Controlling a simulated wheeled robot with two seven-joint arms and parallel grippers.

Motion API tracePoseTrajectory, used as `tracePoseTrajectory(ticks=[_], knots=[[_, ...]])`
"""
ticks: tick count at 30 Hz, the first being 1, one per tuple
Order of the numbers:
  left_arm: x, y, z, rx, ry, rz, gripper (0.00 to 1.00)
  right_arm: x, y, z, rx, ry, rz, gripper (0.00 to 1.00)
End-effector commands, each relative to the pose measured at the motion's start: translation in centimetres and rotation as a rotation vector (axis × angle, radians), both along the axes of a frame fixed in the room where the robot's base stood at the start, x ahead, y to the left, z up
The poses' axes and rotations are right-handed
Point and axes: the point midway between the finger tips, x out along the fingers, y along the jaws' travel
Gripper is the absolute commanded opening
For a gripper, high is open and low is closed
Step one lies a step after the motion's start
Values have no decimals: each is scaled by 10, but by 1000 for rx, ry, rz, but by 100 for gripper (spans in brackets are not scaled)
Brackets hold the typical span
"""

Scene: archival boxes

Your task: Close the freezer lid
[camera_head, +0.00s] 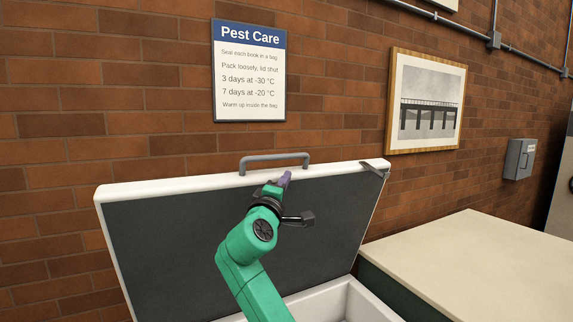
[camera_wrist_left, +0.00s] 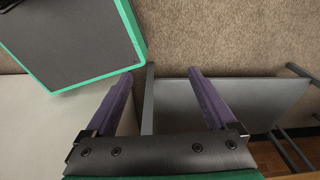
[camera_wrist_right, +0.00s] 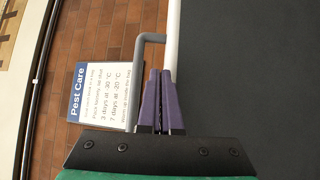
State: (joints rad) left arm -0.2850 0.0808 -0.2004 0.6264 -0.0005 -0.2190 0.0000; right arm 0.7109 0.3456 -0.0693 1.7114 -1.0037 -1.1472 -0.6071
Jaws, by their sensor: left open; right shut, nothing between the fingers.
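The freezer lid (camera_head: 200,240) stands raised and tilted back against the brick wall, its dark inner face toward me. A grey handle (camera_head: 275,158) is fixed on its white top edge. Part of the white freezer body (camera_head: 345,300) shows below it. My right gripper (camera_head: 284,179) is shut and empty, close to the lid's upper edge just below the handle; I cannot tell if it touches. In the right wrist view the shut fingers (camera_wrist_right: 160,80) lie beside the handle (camera_wrist_right: 138,75) and the lid's edge (camera_wrist_right: 172,40). My left gripper (camera_wrist_left: 160,95) is open and empty, seen only in the left wrist view.
A pale-topped counter (camera_head: 480,260) stands right of the freezer. A Pest Care sign (camera_head: 249,75), a framed picture (camera_head: 425,102) and a grey wall box (camera_head: 519,159) are on the wall. The left wrist view shows a grey panel (camera_wrist_left: 240,100) near the left fingers.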

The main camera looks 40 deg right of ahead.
Motion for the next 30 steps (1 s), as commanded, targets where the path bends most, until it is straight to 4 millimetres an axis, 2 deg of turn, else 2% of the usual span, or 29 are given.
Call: tracePoseTrajectory(ticks=[9,15,20,30], knots=[[-29,1,32,3,46,0,90,30,-50,19,4,1,-1,0],[-20,-1,44,0,33,0,90,45,-75,21,7,0,0,0],[-7,-1,45,-2,11,1,90,47,-81,20,10,-4,0,0],[-11,-1,44,-1,16,2,90,45,-83,20,10,-6,-6,0]])
